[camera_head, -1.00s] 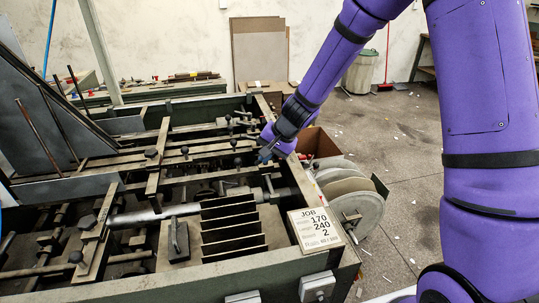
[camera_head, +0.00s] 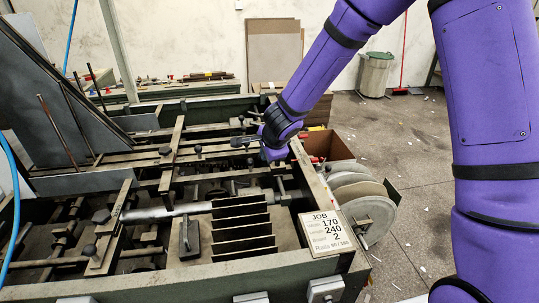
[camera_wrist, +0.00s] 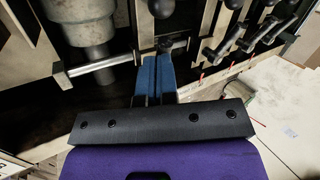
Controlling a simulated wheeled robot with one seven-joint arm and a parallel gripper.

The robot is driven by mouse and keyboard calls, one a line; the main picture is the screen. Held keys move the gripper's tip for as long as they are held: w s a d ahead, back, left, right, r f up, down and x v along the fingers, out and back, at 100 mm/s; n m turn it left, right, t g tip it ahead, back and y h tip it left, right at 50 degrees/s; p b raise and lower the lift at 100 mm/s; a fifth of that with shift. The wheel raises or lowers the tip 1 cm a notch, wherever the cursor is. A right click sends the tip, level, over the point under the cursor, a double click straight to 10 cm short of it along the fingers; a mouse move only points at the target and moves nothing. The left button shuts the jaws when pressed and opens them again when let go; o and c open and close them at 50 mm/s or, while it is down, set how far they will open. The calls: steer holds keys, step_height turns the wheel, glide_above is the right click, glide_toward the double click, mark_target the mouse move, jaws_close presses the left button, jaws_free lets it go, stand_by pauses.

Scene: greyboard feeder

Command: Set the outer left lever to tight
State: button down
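Levers with dark round knobs stand along the machine's right end. In the wrist view, one knob (camera_wrist: 163,8) is just beyond my fingertips, and several levers (camera_wrist: 222,47) lie to the right. I cannot tell which lever is the outer left one, and no tight marking is readable. My gripper (camera_wrist: 153,62) has two blue fingers close together, with a thin dark line between them and no lever clearly gripped.
A job card (camera_head: 325,232) lies on the machine's front right corner. Dark upright plates (camera_head: 240,228) stand left of it. Round discs (camera_head: 362,205) and an open cardboard box (camera_head: 328,146) are at the machine's right side. A thick metal cylinder (camera_wrist: 88,35) is left of my fingers.

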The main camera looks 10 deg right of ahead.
steer(key=shift+w+m+h, duration=0.1)
steer(key=shift+m+h, duration=0.2)
steer(key=shift+m, duration=0.2)
stand_by(0.3)
steer(key=s+d+f+v, duration=0.1)
steer(key=v, duration=1.2)
steer(key=shift+s+r, duration=0.2)
steer(key=shift+s, duration=0.1)
stand_by(0.3)
